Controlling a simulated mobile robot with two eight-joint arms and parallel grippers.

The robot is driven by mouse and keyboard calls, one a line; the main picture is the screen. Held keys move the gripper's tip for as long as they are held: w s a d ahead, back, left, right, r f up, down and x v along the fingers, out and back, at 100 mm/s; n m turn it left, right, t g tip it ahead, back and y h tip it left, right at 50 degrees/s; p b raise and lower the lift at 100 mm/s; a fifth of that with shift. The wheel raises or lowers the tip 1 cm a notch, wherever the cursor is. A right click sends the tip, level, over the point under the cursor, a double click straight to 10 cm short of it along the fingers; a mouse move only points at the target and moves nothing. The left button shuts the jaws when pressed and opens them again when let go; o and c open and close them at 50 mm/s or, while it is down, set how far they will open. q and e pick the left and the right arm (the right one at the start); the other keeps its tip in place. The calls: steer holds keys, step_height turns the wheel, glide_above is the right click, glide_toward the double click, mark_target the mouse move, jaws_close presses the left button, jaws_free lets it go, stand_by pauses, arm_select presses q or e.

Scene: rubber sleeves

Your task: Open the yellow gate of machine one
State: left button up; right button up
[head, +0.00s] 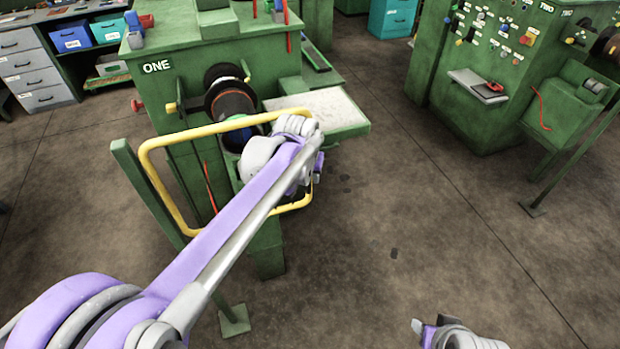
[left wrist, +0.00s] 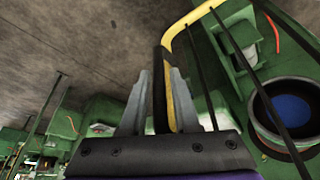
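The yellow gate (head: 170,196) is a rounded tube frame in front of the green machine marked ONE (head: 181,79). Its left side is by a slanted green post (head: 150,185), and it stands across the spindle (head: 230,103). My left gripper (head: 317,165) is at the gate's right side, its fingers partly hidden by my wrist. In the left wrist view, the gate's bar (left wrist: 182,38) runs between the two fingers of my left gripper (left wrist: 160,95). The fingers stand apart, with a narrow gap on one side. My right gripper (head: 428,328) is low at the bottom edge, away from the gate; its fingers are unclear.
A pale tray (head: 318,110) juts from machine one just behind my left gripper. Machine TWO (head: 480,80) stands at the right, with a green stand (head: 560,115) beside it. A drawer bench (head: 35,65) is at the back left. The floor (head: 400,215) between the machines is clear.

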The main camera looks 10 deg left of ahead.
arm_select(q)
steer(key=shift+x, duration=0.85)
jaws_close()
stand_by(0.8)
